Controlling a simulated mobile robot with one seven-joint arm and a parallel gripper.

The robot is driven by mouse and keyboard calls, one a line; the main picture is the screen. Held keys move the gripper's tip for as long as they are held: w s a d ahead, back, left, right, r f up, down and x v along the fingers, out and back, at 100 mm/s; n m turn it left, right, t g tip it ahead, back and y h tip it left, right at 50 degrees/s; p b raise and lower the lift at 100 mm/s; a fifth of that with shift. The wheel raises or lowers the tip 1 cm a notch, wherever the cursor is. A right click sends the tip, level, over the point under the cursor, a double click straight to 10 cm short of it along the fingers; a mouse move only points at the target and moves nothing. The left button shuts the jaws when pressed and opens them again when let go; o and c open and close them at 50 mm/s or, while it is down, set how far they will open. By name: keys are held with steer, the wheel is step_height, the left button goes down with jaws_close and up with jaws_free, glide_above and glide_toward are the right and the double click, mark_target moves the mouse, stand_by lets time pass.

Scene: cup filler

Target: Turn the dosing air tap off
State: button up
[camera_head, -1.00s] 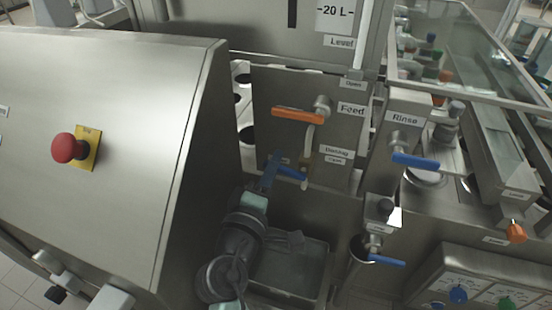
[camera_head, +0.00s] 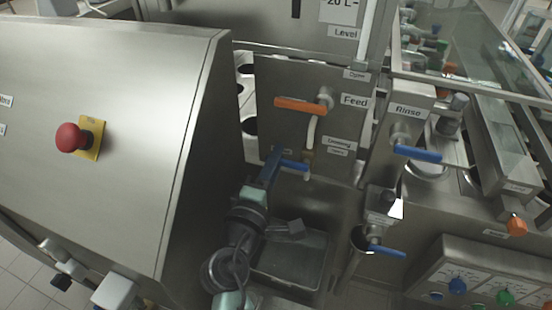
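The dosing air tap (camera_head: 294,165) is a small tap with a blue handle on the steel panel, below the orange feed handle and beside a label that seems to read "Dosing". Its blue handle lies about level, pointing left from its brass body. My gripper (camera_head: 275,158) is blue and sits at the left end of this handle, touching it or very close to it. Its fingers overlap the handle in the picture, and I cannot tell whether they are open or shut. My arm comes up from below, over a steel basin.
The orange feed handle (camera_head: 300,105) is just above. The blue rinse handle (camera_head: 417,153) is to the right, and another blue handle (camera_head: 386,251) is lower right. A large steel cabinet with a red emergency button (camera_head: 71,138) stands close on the left. A steel basin (camera_head: 290,270) lies below.

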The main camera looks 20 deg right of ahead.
steer(key=shift+o, duration=1.3)
steer(key=b+v, duration=0.1)
steer(key=v, duration=1.2)
steer(key=shift+b, duration=0.4)
